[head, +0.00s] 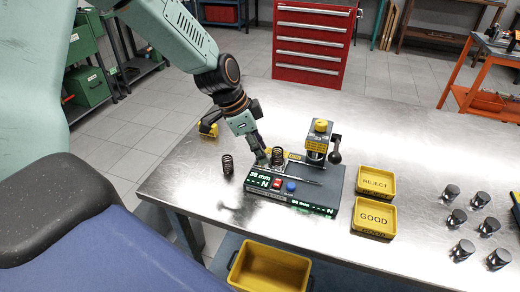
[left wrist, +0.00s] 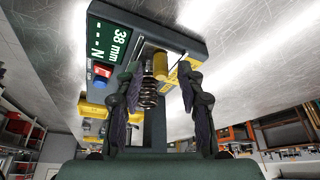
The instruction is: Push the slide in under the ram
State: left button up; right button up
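The spring tester (head: 330,190) stands on the metal bench, its display reading 38 mm. Its ram head (head: 318,140) with a yellow top stands at the right rear of the tester, a black ball handle beside it. A dark coil spring (head: 277,156) stands upright on the tester, left of the ram; the slide beneath it is hard to make out. My left gripper (head: 260,157) is low at the tester's left end, beside that spring. In the left wrist view its fingers (left wrist: 160,78) are apart, with the spring (left wrist: 148,90) showing between them; contact cannot be told. My right gripper is out of view.
Another spring (head: 227,163) stands on the bench left of the tester. The yellow REJECT tray (head: 376,171) and GOOD tray (head: 374,205) sit to its right. Several metal cylinders (head: 458,217) stand farther right. A yellow bin (head: 270,257) is below the front edge.

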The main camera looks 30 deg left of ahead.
pick_arm(q)
jog(key=shift+s+a, duration=0.2)
jog(key=shift+w+d, duration=0.25)
jog(key=shift+w, duration=0.05)
jog(key=c, duration=0.6)
jog(key=shift+s+a, duration=0.1)
grip_shut()
